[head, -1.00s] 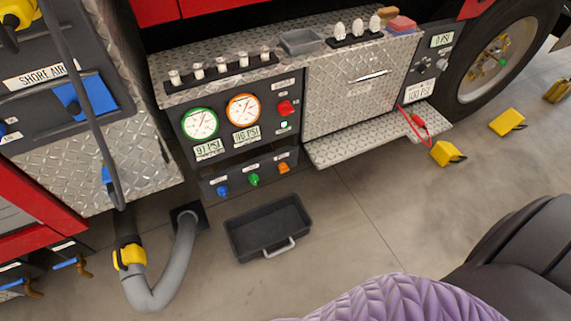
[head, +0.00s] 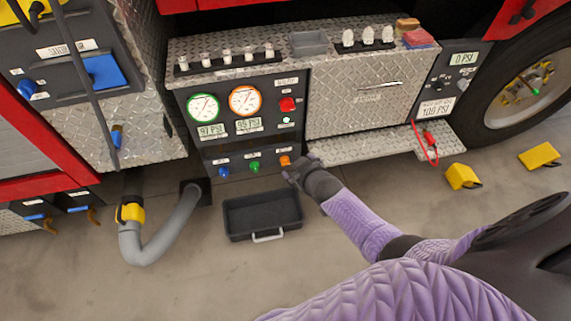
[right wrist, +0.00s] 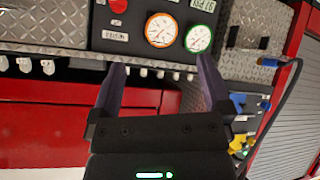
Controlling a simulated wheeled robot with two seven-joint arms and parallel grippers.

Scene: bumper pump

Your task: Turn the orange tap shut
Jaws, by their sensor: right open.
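The orange tap (head: 285,160) is the rightmost of three small knobs in a row low on the dark pump panel. The green tap (head: 254,166) and the blue tap (head: 223,172) are to its left. My right gripper (head: 299,167) is just right of the orange tap, very close to it; I cannot tell whether they touch. In the right wrist view its two fingers (right wrist: 164,80) stand wide apart with nothing between them. That view shows the panel upside down, with no orange tap visible. My left gripper is not in view.
Green-rimmed (head: 203,107) and orange-rimmed (head: 245,100) gauges and a red button (head: 287,104) sit above the taps. A black tray (head: 262,238) lies on the floor below. A step plate (head: 350,148) juts out to the right. A grey hose (head: 172,228) curves at left.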

